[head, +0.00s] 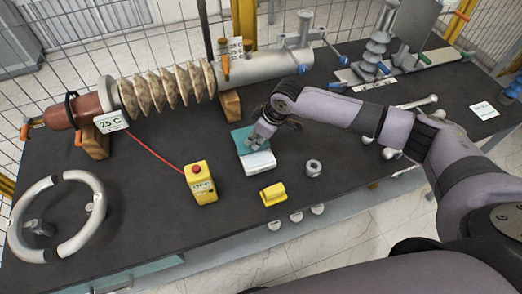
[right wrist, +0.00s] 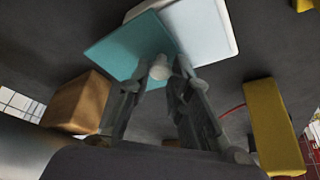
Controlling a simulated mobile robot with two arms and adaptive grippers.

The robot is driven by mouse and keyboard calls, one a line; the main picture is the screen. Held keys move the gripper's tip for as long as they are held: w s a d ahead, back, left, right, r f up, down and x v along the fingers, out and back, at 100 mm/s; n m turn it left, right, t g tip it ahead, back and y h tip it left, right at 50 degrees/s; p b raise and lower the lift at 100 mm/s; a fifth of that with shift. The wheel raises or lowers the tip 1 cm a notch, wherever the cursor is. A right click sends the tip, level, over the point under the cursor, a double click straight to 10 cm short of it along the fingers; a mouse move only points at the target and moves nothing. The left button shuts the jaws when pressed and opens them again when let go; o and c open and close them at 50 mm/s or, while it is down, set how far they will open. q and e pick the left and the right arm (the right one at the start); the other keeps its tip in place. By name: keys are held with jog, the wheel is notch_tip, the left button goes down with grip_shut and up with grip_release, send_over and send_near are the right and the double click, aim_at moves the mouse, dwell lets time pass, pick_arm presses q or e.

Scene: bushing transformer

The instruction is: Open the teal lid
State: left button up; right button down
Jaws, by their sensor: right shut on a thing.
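The teal lid (head: 242,136) is at the far side of a small white box (head: 259,162) near the middle of the table. In the right wrist view the lid (right wrist: 115,48) is a flat teal panel meeting the box's pale panel (right wrist: 198,28) along a straight edge; its exact tilt is hard to tell. My right gripper (head: 257,141) is over the box, its fingertips (right wrist: 165,72) shut on a small pale knob (right wrist: 160,66) by the lid. The fingers partly hide the knob. My left gripper is not in view.
A yellow button box (head: 201,186) stands left of the white box, with a yellow block (head: 273,194) and a grey nut (head: 313,167) in front. A ribbed bushing (head: 165,88) lies on wooden blocks behind.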

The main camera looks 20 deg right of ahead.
jog(key=w, duration=0.2)
jog(key=shift+w, duration=0.3)
jog(key=c, duration=1.5)
grip_release()
jog(key=shift+o, duration=0.2)
jog(key=v, duration=1.2)
